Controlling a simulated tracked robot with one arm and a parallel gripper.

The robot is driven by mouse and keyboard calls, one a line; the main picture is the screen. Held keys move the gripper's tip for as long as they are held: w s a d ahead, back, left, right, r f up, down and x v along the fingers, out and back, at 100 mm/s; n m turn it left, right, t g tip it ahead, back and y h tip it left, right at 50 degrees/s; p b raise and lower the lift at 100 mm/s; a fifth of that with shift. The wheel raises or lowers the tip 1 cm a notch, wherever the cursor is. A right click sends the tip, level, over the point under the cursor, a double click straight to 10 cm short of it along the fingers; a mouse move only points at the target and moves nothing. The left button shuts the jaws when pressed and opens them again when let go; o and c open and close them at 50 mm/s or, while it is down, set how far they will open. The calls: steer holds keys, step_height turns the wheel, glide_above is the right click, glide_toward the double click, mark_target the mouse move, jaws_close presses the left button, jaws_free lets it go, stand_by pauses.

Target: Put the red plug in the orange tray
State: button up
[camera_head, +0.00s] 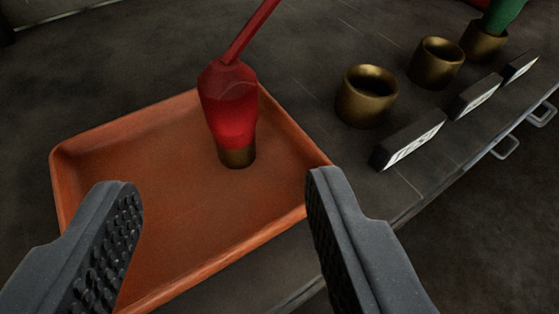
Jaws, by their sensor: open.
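The red plug (229,100) stands upright in the orange tray (135,215), toward its far right part. Its lower end is brass coloured and meets the tray floor. A red cable or stem rises from its top, up and to the right out of the picture. My gripper (224,190) is open, with its two ridged fingers apart on the near side of the tray. Nothing is between the fingertips. The plug is beyond them, and I see no contact between fingers and plug.
Two empty brass sockets (367,97) (436,63) stand right of the tray. A third brass socket (483,41) holds a green plug (503,14). Labelled dark blocks (409,139) line the bench edge. Metal handles (505,147) show below the edge at right. Bare bench lies behind the tray.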

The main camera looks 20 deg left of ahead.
steer(key=d+r+m+t+h, duration=0.1)
steer(key=d+r, duration=0.4)
steer(key=r, duration=0.5)
steer(key=d+r+m+t+h, duration=0.1)
steer(key=d+r+h, duration=0.1)
steer(key=d+r, duration=0.5)
steer(key=s+d+r+m+h, duration=0.1)
steer(key=s+r, duration=0.3)
steer(key=r, duration=0.4)
steer(key=s+d+r+m, duration=0.1)
steer(key=s+r, duration=0.4)
steer(key=r, duration=0.4)
steer(key=s+d+r+m+t+h, duration=0.1)
steer(key=s+r, duration=0.4)
steer(key=r, duration=0.3)
steer(key=shift+r+h, duration=0.2)
steer(key=shift+h, duration=0.1)
steer(key=shift+s+d, duration=0.1)
